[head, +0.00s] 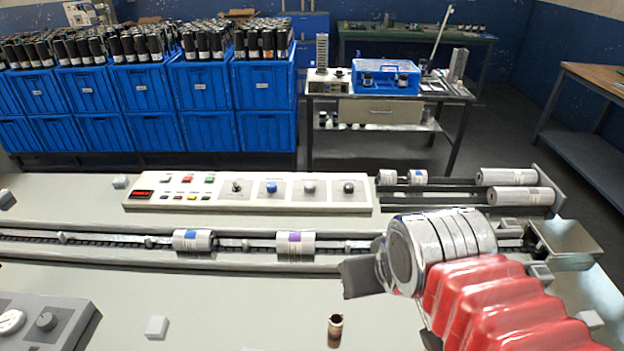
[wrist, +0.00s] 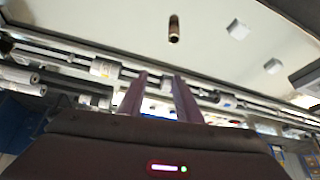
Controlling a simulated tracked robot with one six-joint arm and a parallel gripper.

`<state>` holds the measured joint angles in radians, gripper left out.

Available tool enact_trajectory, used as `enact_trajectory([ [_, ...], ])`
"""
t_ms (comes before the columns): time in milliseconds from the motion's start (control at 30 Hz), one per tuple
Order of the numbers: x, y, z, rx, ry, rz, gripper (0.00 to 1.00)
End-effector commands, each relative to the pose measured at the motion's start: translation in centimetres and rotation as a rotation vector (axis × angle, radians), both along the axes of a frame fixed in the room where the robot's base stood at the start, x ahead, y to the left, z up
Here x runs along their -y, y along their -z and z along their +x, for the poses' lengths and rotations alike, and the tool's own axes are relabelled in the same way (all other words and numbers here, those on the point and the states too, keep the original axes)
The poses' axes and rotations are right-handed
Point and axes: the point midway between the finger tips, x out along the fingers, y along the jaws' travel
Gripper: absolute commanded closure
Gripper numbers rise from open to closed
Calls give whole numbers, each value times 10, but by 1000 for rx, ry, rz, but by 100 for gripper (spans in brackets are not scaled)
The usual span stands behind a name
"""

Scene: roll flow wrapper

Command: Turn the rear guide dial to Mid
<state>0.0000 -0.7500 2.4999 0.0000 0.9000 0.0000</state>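A long pale control panel (head: 250,208) stands behind the conveyor in the head view. It carries several dials in a row: a black one (head: 236,187), a blue one (head: 270,187), a grey one (head: 309,188) and a dark one (head: 348,188). Their labels are too small to read, so I cannot tell which is the rear guide dial or its setting. My gripper (head: 352,279) is in front of the conveyor, right of centre, away from the dials. In the wrist view its two fingers (wrist: 158,80) stand apart with nothing held between them.
The conveyor (head: 130,246) with two labelled rolls (head: 192,240) (head: 295,243) runs between my gripper and the panel. A smaller panel with a dial (head: 46,321) is at the front left. A brown cylinder (head: 335,326) stands on the pale deck. More rolls (head: 512,176) lie back right.

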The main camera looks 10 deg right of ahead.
Motion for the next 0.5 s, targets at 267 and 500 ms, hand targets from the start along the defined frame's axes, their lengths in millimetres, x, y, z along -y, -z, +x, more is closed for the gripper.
enact_trajectory([
  [267,0,0,0,0,0,0,67],
  [500,0,-8,12,-7,-12,-2,53],
])
